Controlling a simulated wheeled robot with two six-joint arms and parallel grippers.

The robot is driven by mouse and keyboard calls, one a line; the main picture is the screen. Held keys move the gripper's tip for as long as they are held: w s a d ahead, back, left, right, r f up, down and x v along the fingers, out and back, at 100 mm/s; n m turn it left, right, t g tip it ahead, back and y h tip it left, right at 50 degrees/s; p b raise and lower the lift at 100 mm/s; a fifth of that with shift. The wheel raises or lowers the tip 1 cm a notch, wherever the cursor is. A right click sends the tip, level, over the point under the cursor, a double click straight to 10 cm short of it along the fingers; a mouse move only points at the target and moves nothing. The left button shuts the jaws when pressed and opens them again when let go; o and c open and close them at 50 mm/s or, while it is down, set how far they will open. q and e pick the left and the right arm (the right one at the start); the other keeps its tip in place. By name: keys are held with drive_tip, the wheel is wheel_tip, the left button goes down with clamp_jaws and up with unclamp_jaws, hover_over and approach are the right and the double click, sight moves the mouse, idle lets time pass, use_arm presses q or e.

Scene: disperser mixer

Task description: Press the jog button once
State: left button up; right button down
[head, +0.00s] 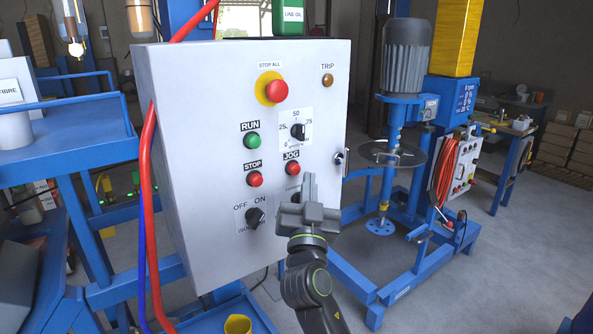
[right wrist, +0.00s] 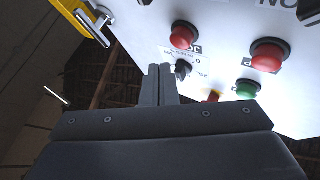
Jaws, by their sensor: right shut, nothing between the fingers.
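The jog button (head: 292,168) is a red round button below the JOG label on the grey control box (head: 185,120). It also shows in the right wrist view (right wrist: 184,35), where the panel appears upside down. My right gripper (head: 309,180) is shut and empty, its fingers pointing up, just right of and below the jog button in the head view. In the right wrist view its fingertips (right wrist: 160,70) are apart from the button in the picture; the exact depth gap cannot be told. My left gripper is not in view.
The red stop button (head: 255,179), green run button (head: 252,141), speed dial (head: 298,131), isolator switch (head: 256,217) and red stop-all button (head: 276,91) are on the same panel. A latch (head: 340,158) sticks out at its right edge. The mixer (head: 388,160) stands behind right.

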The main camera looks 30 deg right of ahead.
drive_tip(key=s, duration=0.3)
drive_tip(key=shift+s+d, duration=0.1)
drive_tip(key=shift+s, duration=0.3)
idle(0.6)
